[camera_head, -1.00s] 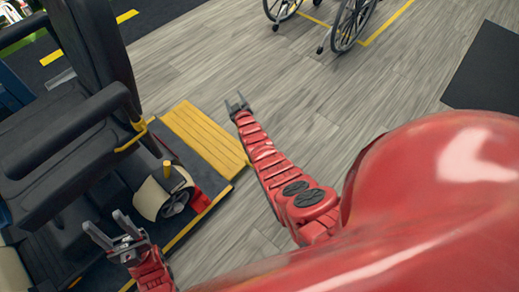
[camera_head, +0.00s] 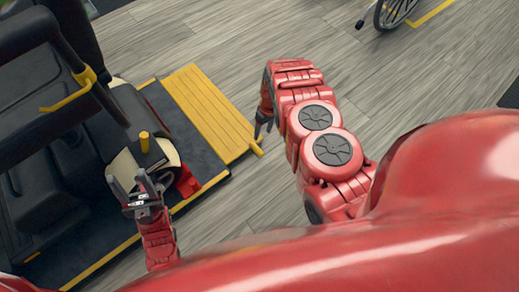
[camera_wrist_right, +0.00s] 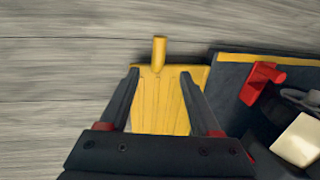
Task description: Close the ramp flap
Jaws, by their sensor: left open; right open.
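The ramp flap (camera_head: 210,110) is a yellow ribbed panel lying folded out over the floor at the edge of a dark platform. A yellow handle peg (camera_head: 255,148) sticks out at its near right corner. My right gripper (camera_head: 263,128) points down just beside that corner. In the right wrist view the flap (camera_wrist_right: 160,110) and its peg (camera_wrist_right: 159,54) show between and beyond the open fingers of my right gripper (camera_wrist_right: 158,76), which hold nothing. My left gripper (camera_head: 129,183) is open and empty above the platform, near the scooter.
A black mobility scooter (camera_head: 55,150) stands on the yellow-edged platform (camera_head: 186,135) at left. A red block (camera_head: 187,182) sits on the platform near its edge; it also shows in the right wrist view (camera_wrist_right: 261,82). A wheelchair wheel (camera_head: 393,10) is at the top right. Grey floor between is clear.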

